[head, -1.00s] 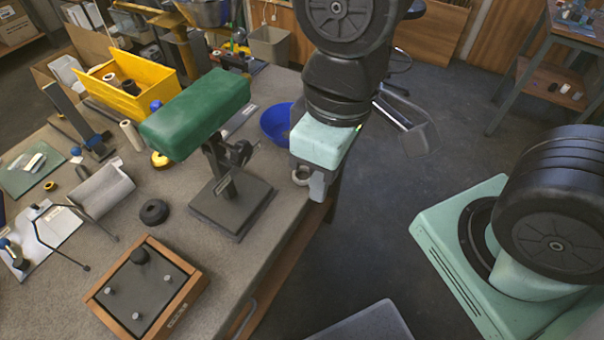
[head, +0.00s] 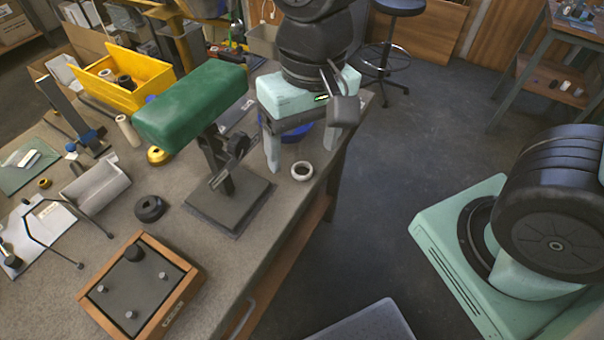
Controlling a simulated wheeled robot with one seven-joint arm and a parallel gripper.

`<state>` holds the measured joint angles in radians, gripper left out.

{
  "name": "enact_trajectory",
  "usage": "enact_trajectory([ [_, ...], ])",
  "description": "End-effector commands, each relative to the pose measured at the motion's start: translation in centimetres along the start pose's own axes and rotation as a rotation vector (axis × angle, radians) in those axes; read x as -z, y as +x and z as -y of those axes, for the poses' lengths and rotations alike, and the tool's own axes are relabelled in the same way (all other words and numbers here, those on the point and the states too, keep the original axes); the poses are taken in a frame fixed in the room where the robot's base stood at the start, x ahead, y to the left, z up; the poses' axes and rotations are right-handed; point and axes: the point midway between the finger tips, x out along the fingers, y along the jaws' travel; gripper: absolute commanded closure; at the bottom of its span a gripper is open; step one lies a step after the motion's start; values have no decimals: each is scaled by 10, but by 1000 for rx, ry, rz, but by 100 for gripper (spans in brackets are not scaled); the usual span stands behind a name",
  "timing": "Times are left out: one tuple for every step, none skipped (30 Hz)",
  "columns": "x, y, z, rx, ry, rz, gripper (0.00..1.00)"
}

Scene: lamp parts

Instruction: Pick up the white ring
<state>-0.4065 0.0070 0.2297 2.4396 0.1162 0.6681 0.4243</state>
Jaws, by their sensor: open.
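The white ring (head: 302,171) lies flat on the workbench near its right edge, and its hole faces up. My gripper (head: 299,158) is open, with its two fingers spread to left and right. The ring shows just in front of the gap between the fingers, and nothing is held. The left finger shows nearly whole. The right finger is partly hidden by a grey part of my gripper. I cannot tell exactly how high the fingertips are above the bench.
A green padded block on a stand (head: 190,104) rises close left of my gripper. A blue bowl (head: 301,133) is partly hidden behind the fingers. A black ring (head: 149,208) and a wood-framed box (head: 140,288) are further left. The bench is bare around the white ring.

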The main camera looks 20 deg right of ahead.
Motion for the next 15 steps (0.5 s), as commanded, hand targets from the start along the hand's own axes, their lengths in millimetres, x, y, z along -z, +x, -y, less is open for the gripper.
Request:
enact_trajectory([
  [20, 16, -6, 1, 162, 5, 27],
  [30, 21, -9, 1, 263, 5, 27],
  [45, 28, -15, -1, 398, 4, 27],
  [55, 33, -20, -5, 498, 3, 27],
  [66, 38, -25, -8, 598, 1, 27],
  [80, 45, -33, -14, 730, -4, 27],
  [90, 50, -39, -19, 825, -8, 27],
  [98, 54, -46, -24, 916, -12, 27],
  [109, 60, -54, -31, 1026, -20, 27],
  [116, 63, -59, -35, 1100, -26, 27],
  [122, 66, -64, -40, 1166, -31, 27],
  [130, 69, -71, -44, 1241, -39, 27],
  [134, 71, -74, -48, 1289, -44, 27],
  [137, 73, -78, -51, 1330, -49, 27],
  [141, 74, -82, -53, 1374, -55, 27],
])
